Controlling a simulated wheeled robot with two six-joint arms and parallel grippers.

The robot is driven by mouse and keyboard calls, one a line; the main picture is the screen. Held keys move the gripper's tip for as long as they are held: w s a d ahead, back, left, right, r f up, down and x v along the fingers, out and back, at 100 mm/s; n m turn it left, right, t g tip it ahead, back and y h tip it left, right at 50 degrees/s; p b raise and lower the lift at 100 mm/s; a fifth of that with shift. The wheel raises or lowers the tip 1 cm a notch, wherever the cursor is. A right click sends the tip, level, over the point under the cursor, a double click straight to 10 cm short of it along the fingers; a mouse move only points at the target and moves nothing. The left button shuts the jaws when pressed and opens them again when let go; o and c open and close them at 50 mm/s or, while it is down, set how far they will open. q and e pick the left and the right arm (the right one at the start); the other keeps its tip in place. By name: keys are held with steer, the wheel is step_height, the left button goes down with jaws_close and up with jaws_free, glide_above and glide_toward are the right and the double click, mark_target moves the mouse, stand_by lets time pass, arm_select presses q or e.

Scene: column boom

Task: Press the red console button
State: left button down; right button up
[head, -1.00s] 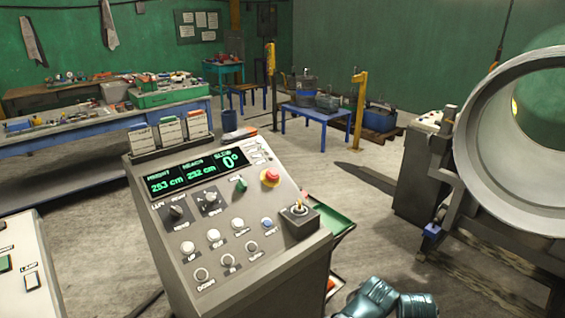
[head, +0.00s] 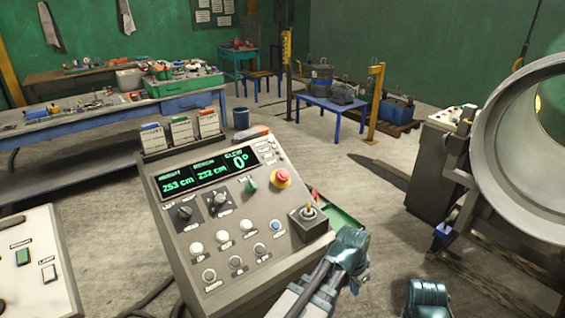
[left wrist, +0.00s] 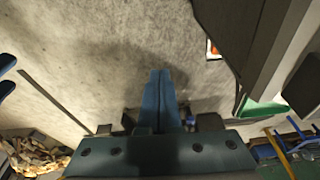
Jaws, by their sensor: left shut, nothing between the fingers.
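The red console button (head: 281,176) is a round mushroom head on a yellow collar, at the upper right of the sloped grey console (head: 180,240). My left gripper (head: 354,284) is beside the console's lower right edge, below and right of the button and clearly apart from it. In the left wrist view its dark teal fingers (left wrist: 160,75) are together, with nothing between them, over grey floor. The button does not show in that view. A second teal part of mine shows at the bottom right; I cannot make out the right gripper's fingers.
A joystick box (head: 309,222) stands up from the console between the button and my arm. A green tray (head: 342,217) sticks out behind the console's right side. A large grey ring (head: 530,150) stands at right. A white panel (head: 35,265) is at lower left.

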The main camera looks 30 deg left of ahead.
mark_target(286, 173)
arm_select(q)
steer(key=w+a+r+t+p, duration=0.3)
steer(key=w+a+r+p, duration=0.1)
steer(key=w+a+r, duration=0.55)
steer(key=w+a+r+t+p, duration=0.1)
steer(key=a+r, duration=0.3)
steer(key=a, duration=0.5)
steer(key=w+a+r+m+t+y+p, duration=0.1)
steer(key=w+a+r+t+p, duration=0.1)
steer(key=a, duration=0.6)
steer(key=w+a+r+t+y+p, duration=0.1)
steer(key=w+a+r+t+p, duration=0.1)
steer(key=a+r, duration=0.4)
steer(key=w+a+p, duration=0.1)
steer(key=a+p, duration=0.1)
steer(key=a, duration=0.1)
steer(key=shift+w+a+r+m, duration=0.2)
steer(key=shift+a+m, duration=0.1)
steer(key=shift+m, duration=0.1)
arm_select(e)
step_height(286, 173, up, 14)
steer(key=shift+f, duration=0.2)
arm_select(q)
steer(key=shift+f, duration=0.1)
